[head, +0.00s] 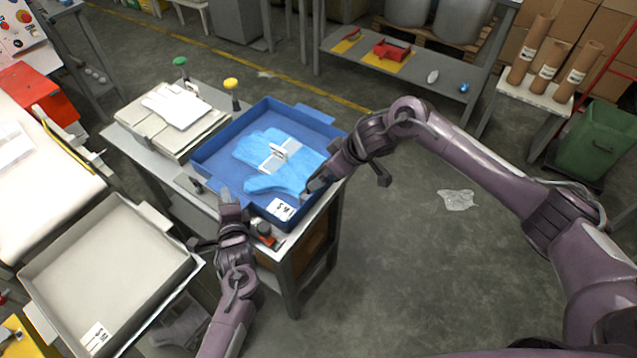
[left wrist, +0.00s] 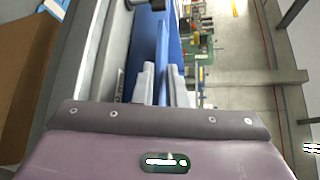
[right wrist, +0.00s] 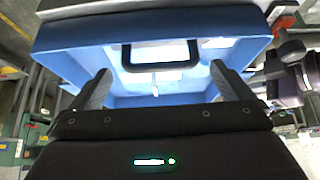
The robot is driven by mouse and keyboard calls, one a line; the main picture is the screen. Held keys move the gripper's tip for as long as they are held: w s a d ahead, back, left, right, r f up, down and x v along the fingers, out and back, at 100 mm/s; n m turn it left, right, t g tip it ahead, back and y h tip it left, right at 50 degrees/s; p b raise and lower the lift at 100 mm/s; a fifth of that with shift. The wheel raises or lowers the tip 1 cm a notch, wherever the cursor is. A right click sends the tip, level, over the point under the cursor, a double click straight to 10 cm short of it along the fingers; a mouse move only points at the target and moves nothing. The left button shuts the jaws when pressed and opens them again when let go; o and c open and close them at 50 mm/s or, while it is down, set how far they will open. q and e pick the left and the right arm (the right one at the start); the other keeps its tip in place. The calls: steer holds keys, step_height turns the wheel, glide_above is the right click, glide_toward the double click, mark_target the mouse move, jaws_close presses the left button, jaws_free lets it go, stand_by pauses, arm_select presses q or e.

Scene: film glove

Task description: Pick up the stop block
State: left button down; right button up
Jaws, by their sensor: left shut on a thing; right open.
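A grey tray (head: 110,255) stands at left. A shelf (head: 400,60) is at the back. Floor at right is mostly clear.

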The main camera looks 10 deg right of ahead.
mark_target(323, 172)
steer(key=x, duration=0.4)
steer(key=shift+d, duration=0.1)
steer(key=c, duration=1.6)
steer(key=shift+w+r, duration=0.15)
steer(key=shift+c, duration=0.6)
arm_select(q)
steer(key=shift+f, duration=0.1)
arm_select(e)
step_height(323, 172, up, 10)
arm_select(q)
steer(key=c, duration=1.4)
jaws_free()
steer(key=v, duration=1.2)
